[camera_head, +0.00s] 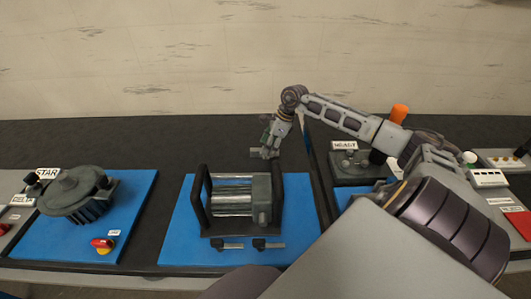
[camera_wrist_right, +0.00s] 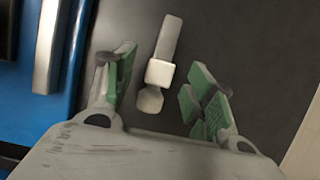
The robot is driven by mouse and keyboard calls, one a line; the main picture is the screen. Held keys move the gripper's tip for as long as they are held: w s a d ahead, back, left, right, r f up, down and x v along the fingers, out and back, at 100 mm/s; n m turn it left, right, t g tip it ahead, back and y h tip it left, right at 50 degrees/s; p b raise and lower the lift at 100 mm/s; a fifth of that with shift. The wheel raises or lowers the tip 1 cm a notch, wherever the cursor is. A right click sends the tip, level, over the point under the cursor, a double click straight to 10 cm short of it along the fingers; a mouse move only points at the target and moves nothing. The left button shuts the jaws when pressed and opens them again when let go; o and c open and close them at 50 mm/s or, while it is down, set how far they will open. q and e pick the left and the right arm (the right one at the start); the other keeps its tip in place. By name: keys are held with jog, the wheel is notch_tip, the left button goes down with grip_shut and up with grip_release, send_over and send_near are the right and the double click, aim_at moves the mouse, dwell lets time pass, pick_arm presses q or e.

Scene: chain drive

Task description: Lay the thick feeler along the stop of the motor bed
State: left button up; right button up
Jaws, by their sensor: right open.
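A grey flat piece with a white block around its middle, which looks like the feeler (camera_wrist_right: 168,38), lies on the dark worktop in the right wrist view. My right gripper (camera_wrist_right: 163,88) is open over it, with a green-padded finger on either side, apart from it. In the head view my right gripper (camera_head: 266,147) is low behind the motor bed; the feeler cannot be made out there. The motor bed (camera_head: 203,222) stands on the middle blue mat, carrying a grey ribbed motor (camera_head: 240,196) between dark uprights. Its stop cannot be told apart. My left gripper is out of view.
Two dark clamp-like bolts (camera_head: 232,245) sit in front of the bed. A round dark motor (camera_head: 77,194) and a red-yellow knob (camera_head: 103,244) are on the left mat. A labelled box (camera_head: 352,167) stands at right. The dark worktop (camera_head: 150,135) behind the mats is mostly clear.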

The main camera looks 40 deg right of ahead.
jog(key=shift+x, duration=1.55)
grip_shut()
